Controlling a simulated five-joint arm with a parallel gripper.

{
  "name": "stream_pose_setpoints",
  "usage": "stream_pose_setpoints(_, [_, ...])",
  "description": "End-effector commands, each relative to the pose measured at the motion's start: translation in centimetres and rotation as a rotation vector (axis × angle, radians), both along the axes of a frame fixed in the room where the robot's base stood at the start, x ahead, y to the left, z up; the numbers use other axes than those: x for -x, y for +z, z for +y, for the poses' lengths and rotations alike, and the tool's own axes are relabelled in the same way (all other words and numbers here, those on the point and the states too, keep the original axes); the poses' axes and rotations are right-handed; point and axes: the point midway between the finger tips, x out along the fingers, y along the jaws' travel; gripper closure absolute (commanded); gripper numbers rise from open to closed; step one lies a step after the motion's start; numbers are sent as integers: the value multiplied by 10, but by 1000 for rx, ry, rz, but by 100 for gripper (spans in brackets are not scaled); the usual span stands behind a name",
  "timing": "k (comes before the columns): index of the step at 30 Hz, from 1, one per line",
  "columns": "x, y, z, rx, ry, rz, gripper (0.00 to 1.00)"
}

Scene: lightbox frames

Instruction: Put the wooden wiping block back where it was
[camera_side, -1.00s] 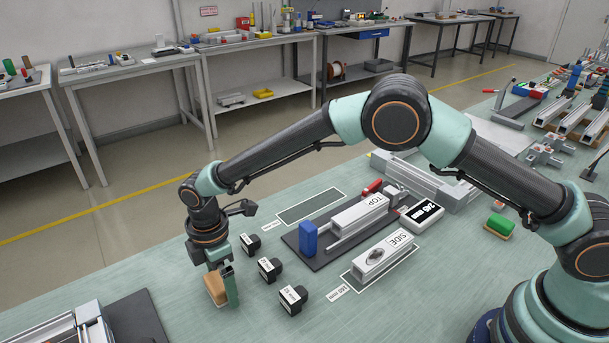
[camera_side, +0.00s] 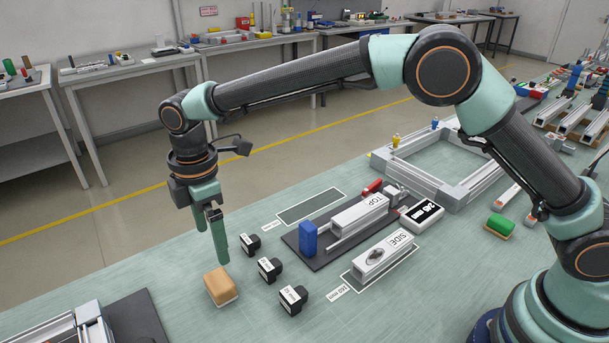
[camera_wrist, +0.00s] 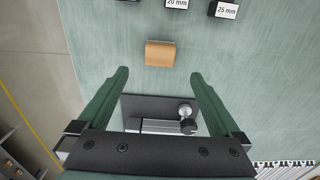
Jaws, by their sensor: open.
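The wooden wiping block (camera_side: 221,285) is tan with a pale underside and lies on the green bench, left of the black labelled blocks. It also shows in the wrist view (camera_wrist: 160,54), beyond my fingertips. My gripper (camera_side: 219,238) is raised above the block, a little behind it in the side view, and apart from it. In the wrist view my gripper (camera_wrist: 160,72) has its two green fingers wide apart with nothing held between them.
Several black labelled blocks (camera_side: 268,269) stand close to the right of the wooden block. A dark plate (camera_side: 135,320) with metal rails is at the lower left. A dark mat with a blue block (camera_side: 308,238) and a TOP-labelled profile lies further right. An outlined empty patch (camera_side: 310,206) is behind.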

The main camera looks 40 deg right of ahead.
Motion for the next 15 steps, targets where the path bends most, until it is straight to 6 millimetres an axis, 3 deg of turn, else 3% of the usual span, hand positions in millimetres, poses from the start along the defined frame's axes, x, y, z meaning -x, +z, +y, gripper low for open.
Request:
stream_pose_setpoints(5, [-5, 32, -29, -25, -123, -34, 0])
stream_pose_setpoints(11, [1, 86, -98, -81, -408, -105, 0])
stream_pose_setpoints(15, [18, 114, -146, -126, -615, -155, 0])
